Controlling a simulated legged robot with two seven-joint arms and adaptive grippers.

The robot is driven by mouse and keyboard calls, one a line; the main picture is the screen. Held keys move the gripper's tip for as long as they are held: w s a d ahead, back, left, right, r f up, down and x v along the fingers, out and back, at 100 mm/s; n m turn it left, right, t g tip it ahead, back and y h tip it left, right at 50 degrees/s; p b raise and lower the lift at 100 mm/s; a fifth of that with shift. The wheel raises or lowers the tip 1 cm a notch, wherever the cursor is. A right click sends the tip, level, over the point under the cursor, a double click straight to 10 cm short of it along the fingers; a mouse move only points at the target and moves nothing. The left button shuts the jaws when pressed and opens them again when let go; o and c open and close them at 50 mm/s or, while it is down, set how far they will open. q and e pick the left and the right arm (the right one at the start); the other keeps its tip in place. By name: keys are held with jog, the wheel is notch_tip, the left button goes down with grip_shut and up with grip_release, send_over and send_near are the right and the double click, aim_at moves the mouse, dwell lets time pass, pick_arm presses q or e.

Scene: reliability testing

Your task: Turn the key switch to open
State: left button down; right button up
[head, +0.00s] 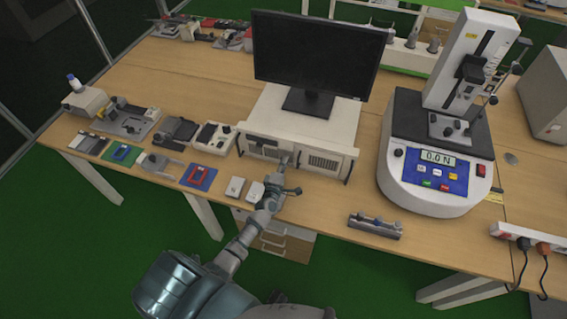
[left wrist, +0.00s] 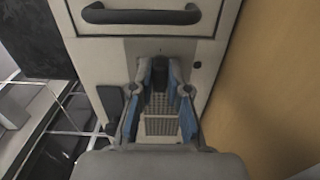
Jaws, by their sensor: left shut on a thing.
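My left gripper (head: 285,162) reaches the front panel of the white computer case (head: 318,125) under the monitor. In the left wrist view, its two blue-padded fingers (left wrist: 159,70) close from both sides on a small dark key switch (left wrist: 159,74) on the panel (left wrist: 200,50). The fingers hide most of the key switch, so its turn angle cannot be told. In the head view the key switch is hidden by the gripper. My right gripper is not in view.
The monitor (head: 318,55) stands on the case. A force tester (head: 435,150) stands at right, and a small dark-topped block (head: 375,226) lies near the front edge. Several small devices line the table's left side. A black handle (left wrist: 140,14) juts from the panel near the fingers.

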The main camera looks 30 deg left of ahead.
pick_arm(q)
jog(key=shift+s+d+f, duration=0.1)
jog(key=shift+d+f, duration=0.1)
jog(key=shift+f, duration=0.15)
jog(key=c, duration=1.1)
grip_release()
jog(key=shift+c, duration=0.2)
jog(key=shift+r, duration=0.1)
jog(key=v, duration=1.1)
jog(key=shift+s, duration=0.4)
